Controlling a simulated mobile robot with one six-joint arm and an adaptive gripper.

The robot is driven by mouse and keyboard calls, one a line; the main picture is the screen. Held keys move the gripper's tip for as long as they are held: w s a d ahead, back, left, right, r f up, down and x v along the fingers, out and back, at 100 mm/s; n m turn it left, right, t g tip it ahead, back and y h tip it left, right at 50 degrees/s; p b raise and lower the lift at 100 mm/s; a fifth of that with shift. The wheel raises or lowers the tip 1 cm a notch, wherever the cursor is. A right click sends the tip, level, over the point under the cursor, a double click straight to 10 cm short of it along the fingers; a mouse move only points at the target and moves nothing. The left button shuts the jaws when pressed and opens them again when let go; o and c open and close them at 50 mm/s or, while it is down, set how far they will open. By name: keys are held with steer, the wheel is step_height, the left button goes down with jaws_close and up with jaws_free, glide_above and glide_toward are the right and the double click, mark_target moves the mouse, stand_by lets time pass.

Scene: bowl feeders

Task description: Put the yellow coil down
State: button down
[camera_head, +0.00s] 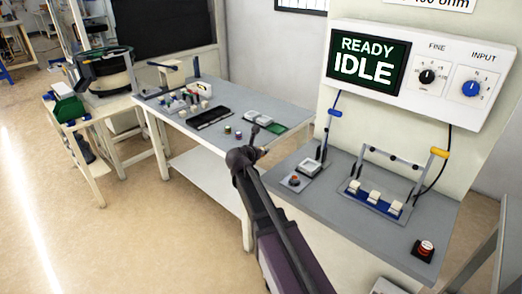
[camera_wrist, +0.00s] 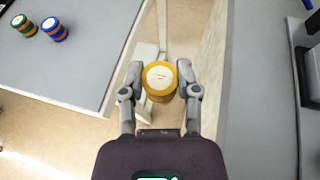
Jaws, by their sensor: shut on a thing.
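The yellow coil (camera_wrist: 160,82), a short cylinder with a pale round top, sits between the two fingers of my gripper (camera_wrist: 161,74) in the wrist view. The gripper is shut on it, with a finger against each side. The coil is held in the air over the gap between the grey table and the grey bench. In the head view my gripper (camera_head: 262,141) is between the table and the bench; the coil cannot be made out there. A green-and-orange coil (camera_wrist: 22,25) and a blue coil (camera_wrist: 54,29) stand on the table at upper left.
The grey table (camera_head: 180,107) also bears a black tray (camera_head: 208,118), small fixtures and a green board (camera_head: 275,127). The bench (camera_head: 325,205) on the right bears a lever fixture (camera_head: 373,198) and a red button (camera_head: 426,248). Bare table surface lies left of my gripper.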

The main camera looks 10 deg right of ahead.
stand_by(0.3)
step_height(320, 180, up, 21)
steer(key=p, duration=2.1)
